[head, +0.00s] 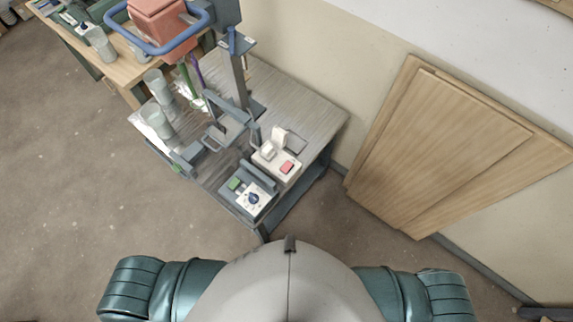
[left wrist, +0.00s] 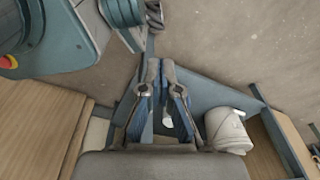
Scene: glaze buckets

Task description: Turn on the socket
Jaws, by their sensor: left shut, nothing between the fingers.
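In the head view, a cream box with a red switch (head: 287,167) sits on the near right part of the grey table. It looks like the socket, though its details are small. Just nearer is a grey unit with a white face, a blue knob (head: 254,198) and a green button. My left gripper (left wrist: 154,72) shows only in the left wrist view, its fingers together and empty. No switch or socket is clear in that view. My right gripper is in neither view.
Wooden panels (head: 450,150) lean on the wall at right. A white bucket (left wrist: 228,131) shows right of my left gripper. Open floor (head: 80,190) lies at left.

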